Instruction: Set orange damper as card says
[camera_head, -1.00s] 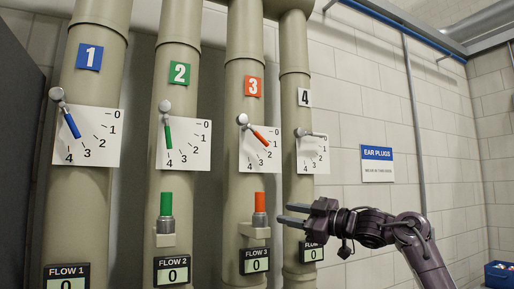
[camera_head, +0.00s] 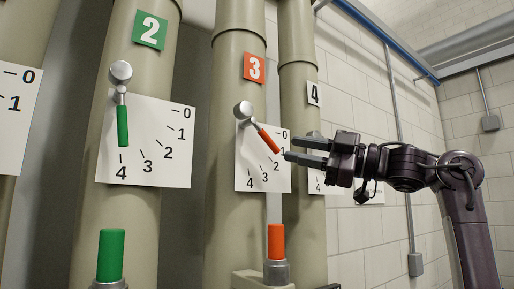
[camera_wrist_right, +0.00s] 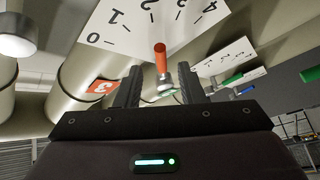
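The orange damper lever (camera_head: 269,140) turns on a grey pivot knob (camera_head: 243,109) on pipe 3. It slants down to the right across a white scale plate (camera_head: 247,165) marked 0 to 4, pointing roughly at the 1. My right gripper (camera_head: 290,149) is open, its fingertips just right of the lever's free end. In the right wrist view the orange lever (camera_wrist_right: 160,57) shows between the two spread fingers. I cannot tell whether a finger touches it. My left gripper is not in view. No instruction card shows.
A green lever (camera_head: 123,126) on pipe 2 points near 4. Pipe 4 (camera_head: 298,100) runs close behind my right gripper.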

